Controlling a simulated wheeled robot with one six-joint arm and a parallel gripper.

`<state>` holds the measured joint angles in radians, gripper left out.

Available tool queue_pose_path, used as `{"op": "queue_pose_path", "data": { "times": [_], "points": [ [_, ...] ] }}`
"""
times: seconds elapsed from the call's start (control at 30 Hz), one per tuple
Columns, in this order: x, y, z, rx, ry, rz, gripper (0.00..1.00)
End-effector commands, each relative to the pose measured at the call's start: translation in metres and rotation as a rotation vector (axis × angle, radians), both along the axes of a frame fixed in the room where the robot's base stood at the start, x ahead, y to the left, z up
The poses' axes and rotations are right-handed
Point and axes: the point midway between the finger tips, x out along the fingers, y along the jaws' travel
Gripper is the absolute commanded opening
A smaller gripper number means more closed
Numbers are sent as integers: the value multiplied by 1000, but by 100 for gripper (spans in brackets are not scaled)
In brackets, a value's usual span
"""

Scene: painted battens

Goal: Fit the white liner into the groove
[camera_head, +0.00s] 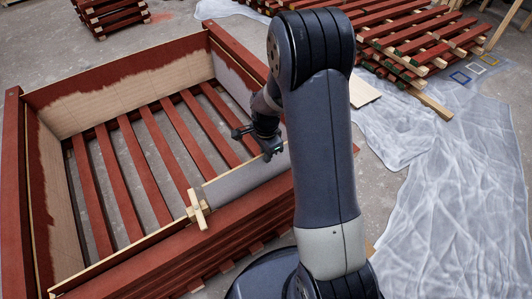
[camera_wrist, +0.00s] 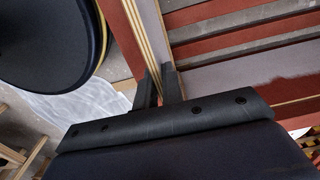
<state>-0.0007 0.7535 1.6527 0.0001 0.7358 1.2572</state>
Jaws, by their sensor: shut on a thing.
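A pale grey-white panel, which looks like the liner (camera_head: 247,173), stands along the near side of a red-painted slatted crate, toward the right corner. My gripper (camera_head: 270,151) is at its upper edge, shut on it; my arm hides the panel's right end. In the wrist view my gripper's two dark fingers (camera_wrist: 159,88) close on a thin edge beside several narrow pale wooden strips (camera_wrist: 150,35). The groove itself cannot be made out clearly; a pale wooden strip (camera_head: 110,272) runs along the near wall. I cannot tell whether the panel's lower edge is seated.
A small wooden cross-piece (camera_head: 197,209) stands at the panel's left end. Red slats (camera_head: 115,165) span the crate floor with gaps. Red slatted stacks (camera_head: 420,35) lie behind, and plastic sheeting (camera_head: 440,170) covers the floor at right.

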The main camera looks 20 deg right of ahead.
Motion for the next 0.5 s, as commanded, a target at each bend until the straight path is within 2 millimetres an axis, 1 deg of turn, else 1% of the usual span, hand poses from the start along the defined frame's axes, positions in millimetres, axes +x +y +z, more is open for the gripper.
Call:
{"op": "queue_pose_path", "data": {
  "times": [0.5],
  "points": [
    [1, 0, -13, 0, -2, 0, 0]
  ]
}}
